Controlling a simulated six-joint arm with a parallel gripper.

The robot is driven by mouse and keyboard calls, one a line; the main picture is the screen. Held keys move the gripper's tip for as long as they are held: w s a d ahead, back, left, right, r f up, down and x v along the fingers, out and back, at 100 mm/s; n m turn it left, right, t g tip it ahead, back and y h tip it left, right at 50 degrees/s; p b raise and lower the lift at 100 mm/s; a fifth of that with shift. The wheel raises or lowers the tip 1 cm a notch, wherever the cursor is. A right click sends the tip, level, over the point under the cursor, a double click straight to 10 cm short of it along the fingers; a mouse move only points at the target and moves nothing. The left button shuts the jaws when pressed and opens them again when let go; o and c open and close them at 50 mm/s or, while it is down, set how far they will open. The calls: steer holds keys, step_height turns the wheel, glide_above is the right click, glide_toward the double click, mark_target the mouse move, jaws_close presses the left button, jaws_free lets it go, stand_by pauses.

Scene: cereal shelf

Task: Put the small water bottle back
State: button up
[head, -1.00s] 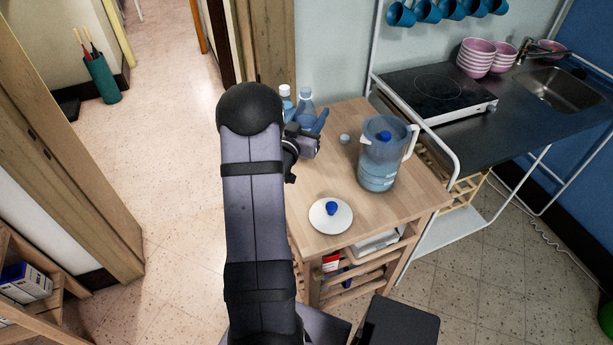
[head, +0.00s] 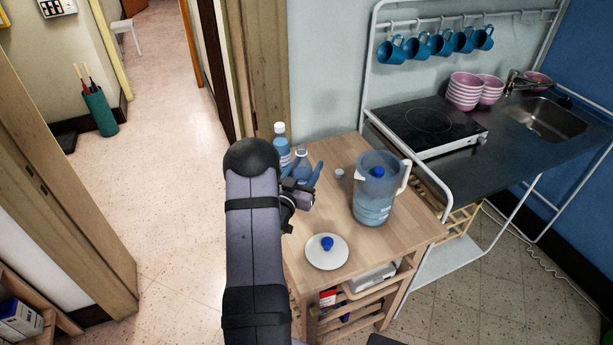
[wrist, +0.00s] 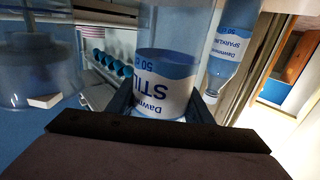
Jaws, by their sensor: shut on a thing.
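My gripper (head: 303,170) is at the back left corner of the wooden table. It is shut on a small clear water bottle (head: 300,158) with a blue and white label. In the wrist view the fingers (wrist: 160,100) are on both sides of this bottle (wrist: 165,85), whose label begins "STIL". A second similar bottle (head: 281,145), with a white cap, stands just behind it; in the wrist view its label reads "SPARKLING" (wrist: 232,45). The held bottle's base is hidden behind my gripper, so I cannot tell whether it touches the table.
The table (head: 290,262) holds a clear jug (head: 372,205), a white lid with a blue knob (head: 325,255) and a small white cap (head: 339,173). A kitchen unit with a hob (head: 430,120), several pink bowls (head: 464,92) and blue mugs stands behind right.

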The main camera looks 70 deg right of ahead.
mark_target(305, 179)
steer(key=shift+f+p, duration=0.5)
steer(key=shift+f, duration=1.5)
steer(key=shift+f, duration=0.25)
steer(key=o, duration=1.4)
steer(key=shift+r, duration=0.1)
steer(key=shift+a, duration=0.6)
steer(key=a+b, duration=0.3)
steer(key=a, duration=0.8)
steer(key=shift+r+b, duration=0.2)
steer(key=shift+b, duration=0.15)
